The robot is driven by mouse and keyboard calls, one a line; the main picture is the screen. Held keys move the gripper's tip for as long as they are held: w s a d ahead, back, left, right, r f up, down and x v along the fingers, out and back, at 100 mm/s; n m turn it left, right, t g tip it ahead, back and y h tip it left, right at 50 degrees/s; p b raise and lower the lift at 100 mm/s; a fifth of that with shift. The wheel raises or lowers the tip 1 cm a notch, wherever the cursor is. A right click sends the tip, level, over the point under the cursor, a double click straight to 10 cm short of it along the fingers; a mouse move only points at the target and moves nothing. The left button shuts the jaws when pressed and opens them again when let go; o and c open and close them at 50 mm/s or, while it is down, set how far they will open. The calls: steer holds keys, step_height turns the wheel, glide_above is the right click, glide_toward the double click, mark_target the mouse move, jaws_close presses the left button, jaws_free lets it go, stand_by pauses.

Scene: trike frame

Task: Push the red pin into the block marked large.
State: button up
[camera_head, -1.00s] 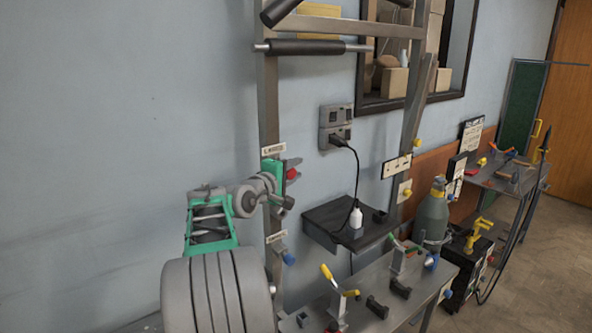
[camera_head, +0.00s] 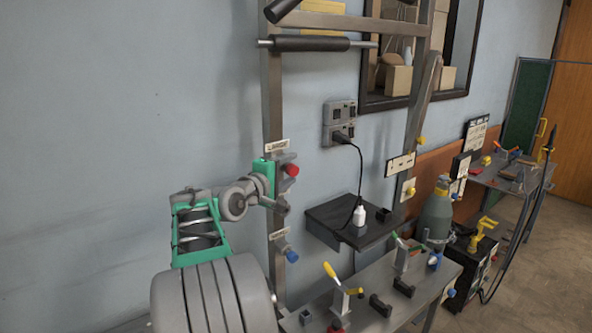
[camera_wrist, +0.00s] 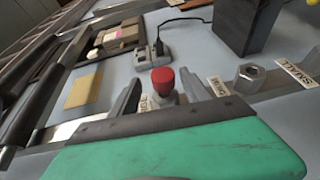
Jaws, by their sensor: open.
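The red pin (camera_head: 291,170) stands at the left upright of the metal frame, just below a white label (camera_head: 277,146) too small to read surely. In the wrist view the red pin's round head (camera_wrist: 162,78) lies between my two open fingers, with gaps to both. My gripper (camera_wrist: 174,90) is open, its green body in the foreground. It also shows at the upright in the head view (camera_head: 285,173). The block under the pin is mostly hidden by my gripper. A label reading SMALL (camera_wrist: 297,75) is at the right of the wrist view, beside a grey hexagonal part (camera_wrist: 250,75).
A blue knob (camera_head: 291,257) sits lower on the same upright. A bench (camera_head: 400,283) with clamps stands below. A black horizontal roller (camera_head: 310,44) crosses above.

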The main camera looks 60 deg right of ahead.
mark_target(289, 170)
steer(key=shift+w+a+r, duration=0.1)
steer(key=shift+a, duration=1.6)
